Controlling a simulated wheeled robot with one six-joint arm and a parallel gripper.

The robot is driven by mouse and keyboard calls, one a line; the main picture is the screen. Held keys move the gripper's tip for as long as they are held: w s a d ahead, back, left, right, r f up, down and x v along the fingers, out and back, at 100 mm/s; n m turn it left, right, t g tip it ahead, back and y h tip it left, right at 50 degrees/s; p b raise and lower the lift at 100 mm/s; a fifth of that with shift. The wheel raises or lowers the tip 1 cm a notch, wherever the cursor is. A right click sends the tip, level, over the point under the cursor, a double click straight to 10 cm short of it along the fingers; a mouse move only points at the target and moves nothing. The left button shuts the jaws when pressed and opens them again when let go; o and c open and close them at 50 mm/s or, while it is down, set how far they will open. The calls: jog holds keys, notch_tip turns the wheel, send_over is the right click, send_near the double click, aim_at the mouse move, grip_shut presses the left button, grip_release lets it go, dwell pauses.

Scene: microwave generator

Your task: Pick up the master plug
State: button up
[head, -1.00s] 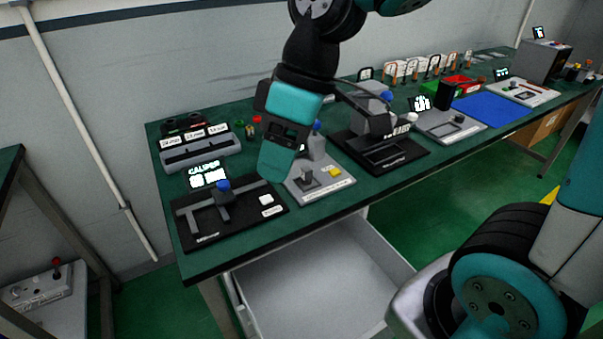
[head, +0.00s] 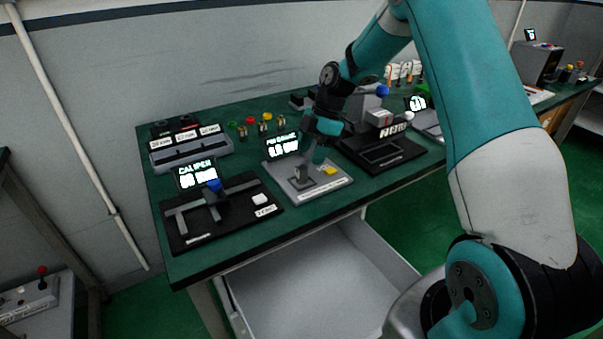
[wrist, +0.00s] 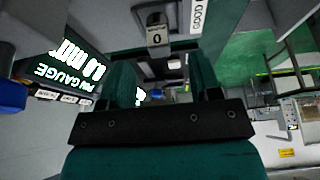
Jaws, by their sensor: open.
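No part is readable as the master plug, so I cannot tell which it is. Several small brass plugs with coloured tops stand at the back of the bench; the red-topped plug (head: 240,129) and the yellow-topped plug (head: 266,123) are two of them. The grey pin gauge fixture (head: 325,186) lies in front of them, with a grey post (head: 302,174) and a yellow pad. My gripper (head: 320,156) is over the fixture's back right part. In the wrist view its two teal fingers (wrist: 163,84) are apart, with nothing seen between them. A grey block marked 0 (wrist: 157,36) shows beyond the fingers.
The lit pin gauge display (head: 283,146) stands close left of my gripper. The caliper station (head: 225,215) is at the front left, and a grey rack (head: 192,152) is behind it. A black fixture (head: 392,160) is close on the right. An open drawer (head: 310,285) hangs below the bench.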

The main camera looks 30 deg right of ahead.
aim_at(302, 166)
jog(key=x, duration=0.2)
jog(key=p+x, duration=0.1)
jog(key=x, duration=0.2)
jog(key=shift+w+a+f, duration=0.1)
jog(key=shift+a+f, duration=0.05)
jog(key=shift+a, duration=0.25)
grip_shut()
